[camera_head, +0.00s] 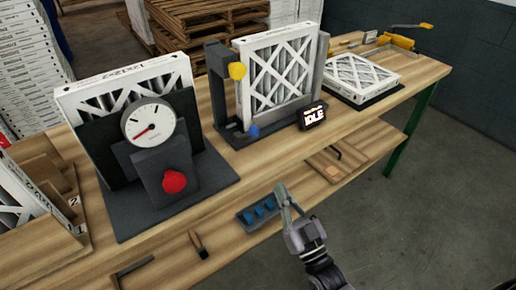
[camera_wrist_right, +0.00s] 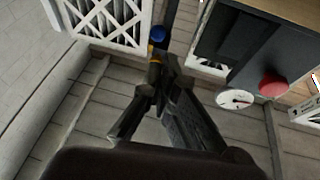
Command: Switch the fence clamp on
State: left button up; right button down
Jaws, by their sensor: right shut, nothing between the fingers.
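The fence stand (camera_head: 219,95) is a dark upright frame in the middle of the bench, holding a white-framed filter (camera_head: 279,72) upright. It has a yellow knob (camera_head: 237,71) high on its post and a blue knob (camera_head: 253,131) low at its front. Which part is the clamp's switch, I cannot tell. A small display (camera_head: 313,116) beside it reads IDLE. My right gripper (camera_head: 283,192) is shut and empty, in front of the bench and apart from the stand. In the right wrist view, the blue knob (camera_wrist_right: 158,34) shows just beyond the fingertips (camera_wrist_right: 158,68).
On the left stands a gauge fixture with a dial (camera_head: 148,121) and a red button (camera_head: 174,181). A tray of blue pieces (camera_head: 258,211) sits on the lower shelf. A flat filter (camera_head: 361,77) lies at the right. Bare wood (camera_head: 350,121) runs along the front edge.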

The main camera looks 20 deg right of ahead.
aim_at(254, 136)
jog(key=p+x, duration=0.4)
jog(key=x, duration=0.9)
jog(key=shift+w+a+r, duration=0.1)
jog(key=shift+w+a, duration=0.05)
jog(key=shift+w, duration=0.3)
jog(key=shift+r, duration=0.1)
jog(key=shift+w+r+p, duration=0.15)
jog(key=shift+r+p, duration=0.2)
jog(key=shift+p, duration=0.45)
jog(key=w+a+r+g+p, duration=0.1)
jog(key=w+a+r+p, duration=0.2)
jog(key=w+r, duration=0.3)
jog(key=shift+w+r+g+p, duration=0.3)
jog(key=shift+w+p, duration=0.25)
jog(key=shift+w, duration=0.4)
jog(key=shift+w+r, duration=0.1)
